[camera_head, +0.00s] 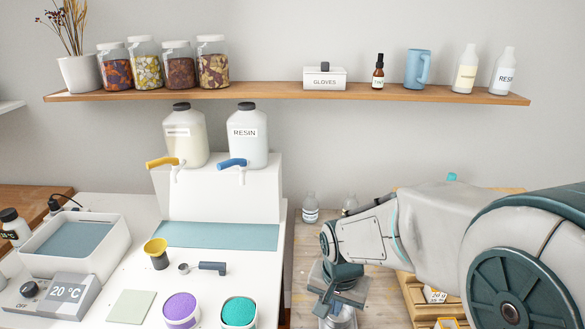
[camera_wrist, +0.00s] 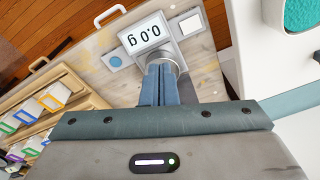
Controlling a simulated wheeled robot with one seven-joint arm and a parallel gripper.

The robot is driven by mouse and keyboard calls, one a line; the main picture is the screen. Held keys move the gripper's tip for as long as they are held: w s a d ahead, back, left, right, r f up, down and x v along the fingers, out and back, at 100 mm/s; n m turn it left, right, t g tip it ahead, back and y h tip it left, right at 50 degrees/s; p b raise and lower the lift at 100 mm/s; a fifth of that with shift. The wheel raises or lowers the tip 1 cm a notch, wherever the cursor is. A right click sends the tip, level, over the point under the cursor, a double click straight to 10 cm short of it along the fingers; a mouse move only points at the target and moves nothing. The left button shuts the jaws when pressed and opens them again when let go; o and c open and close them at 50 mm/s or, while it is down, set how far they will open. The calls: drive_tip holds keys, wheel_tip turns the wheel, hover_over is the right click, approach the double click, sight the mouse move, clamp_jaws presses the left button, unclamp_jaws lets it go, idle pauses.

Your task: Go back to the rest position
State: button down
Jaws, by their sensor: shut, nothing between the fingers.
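My gripper (camera_head: 330,303) is low over the wooden worktop at the lower right of the head view, with my arm reaching in from the right. In the wrist view its two fingers (camera_wrist: 167,72) are together with nothing between them. Their tips are in front of a round metal part beside a scale display (camera_wrist: 145,35), which reads 0.0 g upside down. The fingers hide part of that metal, so I cannot tell whether they touch it.
The white bench at left holds purple (camera_head: 181,308) and teal (camera_head: 239,311) tubs, a yellow-topped cup (camera_head: 156,252), a scoop (camera_head: 208,268) and a water bath (camera_head: 75,240). Resin jugs (camera_head: 248,137) stand behind. A wooden rack (camera_wrist: 45,105) lies left in the wrist view.

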drive_tip(key=s+d+r+n+t, duration=0.1)
drive_tip(key=s+d+r+n, duration=0.3)
drive_tip(key=s+d+r, duration=0.2)
drive_tip(key=s+r, duration=0.2)
drive_tip(key=s, duration=0.1)
drive_tip(key=shift+r+t, duration=0.2)
drive_tip(key=shift+t, duration=0.1)
